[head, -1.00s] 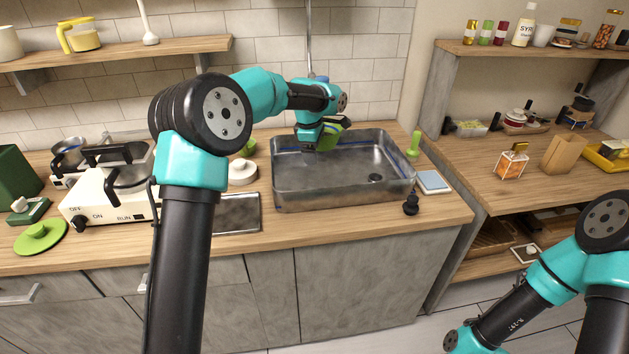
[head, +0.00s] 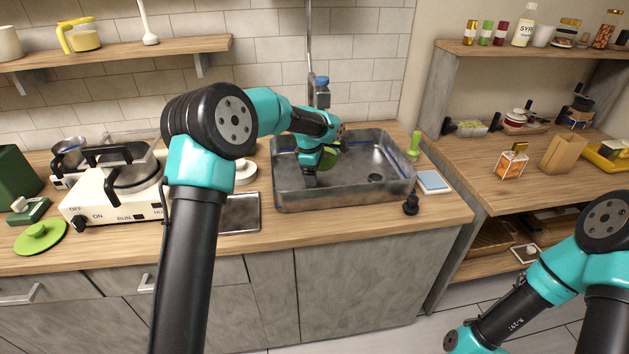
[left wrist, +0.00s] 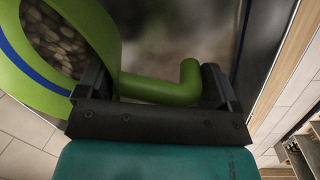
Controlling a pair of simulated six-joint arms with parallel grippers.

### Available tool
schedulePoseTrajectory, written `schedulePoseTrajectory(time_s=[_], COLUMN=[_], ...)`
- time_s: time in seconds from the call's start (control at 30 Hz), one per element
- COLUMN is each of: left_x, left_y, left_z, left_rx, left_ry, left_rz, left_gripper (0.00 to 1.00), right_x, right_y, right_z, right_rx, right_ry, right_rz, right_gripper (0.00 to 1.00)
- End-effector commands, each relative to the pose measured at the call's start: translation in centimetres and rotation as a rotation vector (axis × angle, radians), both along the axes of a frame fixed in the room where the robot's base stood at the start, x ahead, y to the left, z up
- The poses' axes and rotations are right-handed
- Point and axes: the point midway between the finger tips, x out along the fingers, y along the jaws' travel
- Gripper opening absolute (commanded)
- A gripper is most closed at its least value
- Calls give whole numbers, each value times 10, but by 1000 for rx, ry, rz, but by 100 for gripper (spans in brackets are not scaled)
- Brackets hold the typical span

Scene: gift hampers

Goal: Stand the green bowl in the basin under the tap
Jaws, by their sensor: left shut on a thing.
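The green bowl (head: 328,158) is mostly hidden behind my left gripper (head: 310,174) in the head view. In the left wrist view the bowl (left wrist: 100,30) has a blue stripe, a green bent handle (left wrist: 160,88) and rounded brownish pieces showing inside its rim. My left gripper (left wrist: 160,100) is shut on the handle, with the bowl to the left of the fingers. The grey metal basin (head: 345,199) is set in the counter, and the gripper and bowl are over or inside its left half. I cannot tell whether the bowl touches the floor. The tap (head: 319,93) has a blue top and rises behind the basin.
A white cooker (head: 110,205) and a flat green lid (head: 40,237) stand left on the counter. A dark tray (head: 239,213) lies left of the basin. A green peg (head: 414,146), a pale square pad (head: 433,182) and a black stopper (head: 411,204) stand to its right.

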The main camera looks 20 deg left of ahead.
Motion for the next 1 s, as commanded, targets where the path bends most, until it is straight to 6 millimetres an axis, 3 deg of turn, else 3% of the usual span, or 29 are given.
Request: schedulePoseTrajectory(time_s=[0.3,0.67,0.7,0.83,1.0], left_x=[0,0,0,0,0], left_y=[0,0,0,0,0], left_z=[-39,-42,-43,-43,-43], left_rx=[0,0,0,0,0], left_ry=[2,0,1,1,1], left_rz=[-1,0,0,0,0], left_gripper=[50,50,87,99,100], right_x=[0,0,0,0,0], right_y=[0,0,0,0,0], right_z=[0,0,0,0,0], right_rx=[0,0,0,0,0], right_ry=[0,0,0,0,0], right_rz=[0,0,0,0,0], right_gripper=[43,43,43,43,43])
